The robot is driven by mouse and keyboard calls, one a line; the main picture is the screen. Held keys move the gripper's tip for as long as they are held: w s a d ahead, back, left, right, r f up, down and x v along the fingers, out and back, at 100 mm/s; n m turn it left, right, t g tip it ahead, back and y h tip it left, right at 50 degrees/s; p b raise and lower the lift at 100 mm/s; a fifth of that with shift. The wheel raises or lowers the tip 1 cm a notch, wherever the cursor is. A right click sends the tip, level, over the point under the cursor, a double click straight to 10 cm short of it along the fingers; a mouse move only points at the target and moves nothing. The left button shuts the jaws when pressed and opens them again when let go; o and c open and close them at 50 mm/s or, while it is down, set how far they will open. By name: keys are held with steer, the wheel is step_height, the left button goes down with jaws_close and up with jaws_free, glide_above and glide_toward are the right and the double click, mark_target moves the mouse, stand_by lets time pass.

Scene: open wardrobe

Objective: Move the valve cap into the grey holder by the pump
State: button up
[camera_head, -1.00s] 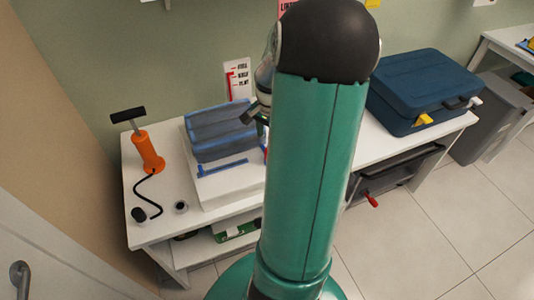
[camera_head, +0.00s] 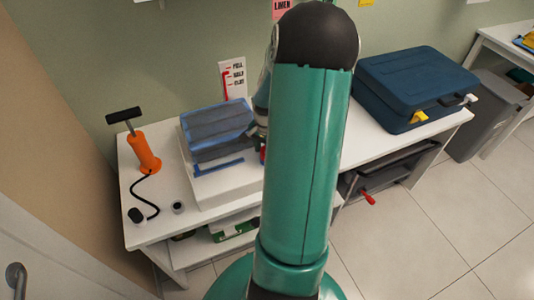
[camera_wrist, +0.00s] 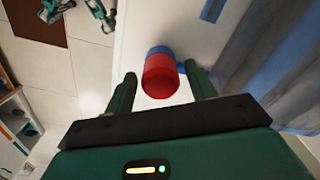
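A red cylinder with a blue band at its far end, apparently the valve cap (camera_wrist: 161,78), sits between my gripper's fingers (camera_wrist: 161,88) in the wrist view. Gaps show on both sides, so the gripper is open and not closed on it. In the head view, a bit of red (camera_head: 263,155) shows beside the white box, mostly hidden by my arm. A small grey cup with a dark opening, apparently the grey holder (camera_head: 178,207), stands on the white table near the orange pump (camera_head: 145,150). My fingers are hidden in the head view.
A blue-grey folded bundle (camera_head: 217,135) lies on a white box (camera_head: 220,187). The pump's black hose (camera_head: 142,199) curves down to a dark round end (camera_head: 136,215) left of the holder. A large blue case (camera_head: 415,85) stands at the right of the table (camera_head: 160,230).

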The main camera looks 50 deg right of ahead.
steer(key=c, duration=1.1)
steer(key=o, duration=0.5)
steer(key=c, duration=0.3)
steer(key=shift+r, duration=1.35)
steer(key=shift+r, duration=1.9)
